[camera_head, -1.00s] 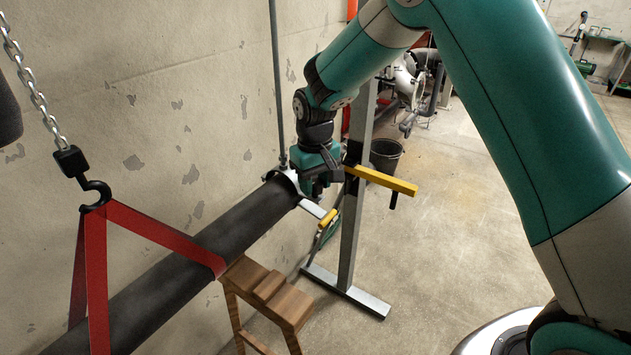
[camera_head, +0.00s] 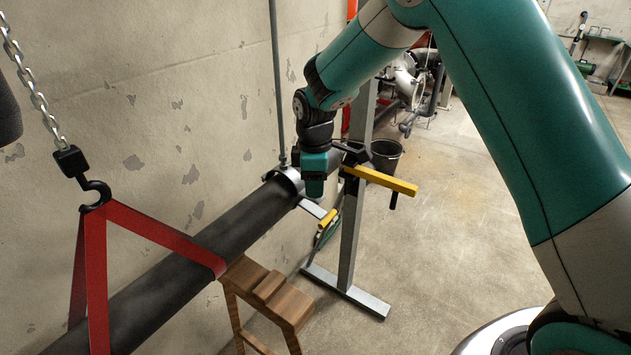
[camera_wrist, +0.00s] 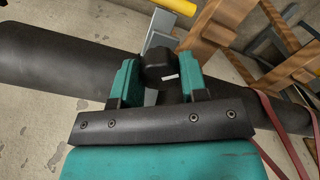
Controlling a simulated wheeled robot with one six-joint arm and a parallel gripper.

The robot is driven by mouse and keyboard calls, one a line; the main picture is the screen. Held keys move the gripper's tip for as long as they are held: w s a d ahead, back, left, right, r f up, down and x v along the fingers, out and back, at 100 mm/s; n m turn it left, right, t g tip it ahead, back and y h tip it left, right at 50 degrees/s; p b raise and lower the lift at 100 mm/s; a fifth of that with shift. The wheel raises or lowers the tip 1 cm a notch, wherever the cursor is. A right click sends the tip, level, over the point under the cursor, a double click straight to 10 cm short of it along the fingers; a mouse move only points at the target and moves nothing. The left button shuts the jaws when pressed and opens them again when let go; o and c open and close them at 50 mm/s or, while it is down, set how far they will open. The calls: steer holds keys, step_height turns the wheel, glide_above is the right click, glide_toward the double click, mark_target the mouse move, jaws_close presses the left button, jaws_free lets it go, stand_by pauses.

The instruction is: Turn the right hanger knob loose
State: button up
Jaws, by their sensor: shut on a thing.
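My gripper (camera_head: 314,188) is at the far end of the long black pipe (camera_head: 225,235), beside the metal hanger clamp (camera_head: 289,177) under the thin vertical rod (camera_head: 277,85). In the wrist view my gripper (camera_wrist: 157,75) has its two teal fingers on either side of a black round knob (camera_wrist: 159,64) with a short white mark. The fingers are shut on this knob. In the head view my gripper hides the knob. The pipe also passes behind the fingers in the wrist view (camera_wrist: 45,58).
A steel stand (camera_head: 352,220) with a yellow-ended arm (camera_head: 380,180) is just right of my gripper. A wooden trestle (camera_head: 268,290) is beside the pipe. A red sling (camera_head: 150,228) hangs from a hook (camera_head: 95,195). A bucket (camera_head: 386,158) stands behind. The right floor is open.

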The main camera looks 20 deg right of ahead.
steer(key=n, duration=0.4)
steer(key=shift+w+r+n, duration=0.1)
steer(key=shift+r+n, duration=0.05)
steer(key=shift+n, duration=0.15)
steer(key=n, duration=0.4)
steer(key=shift+n, duration=0.4)
steer(key=o, duration=0.7)
steer(key=shift+c, duration=0.2)
step_height(320, 180, up, 17)
steer(key=b, duration=0.2)
steer(key=shift+r+b, duration=0.2)
steer(key=shift+b, duration=0.1)
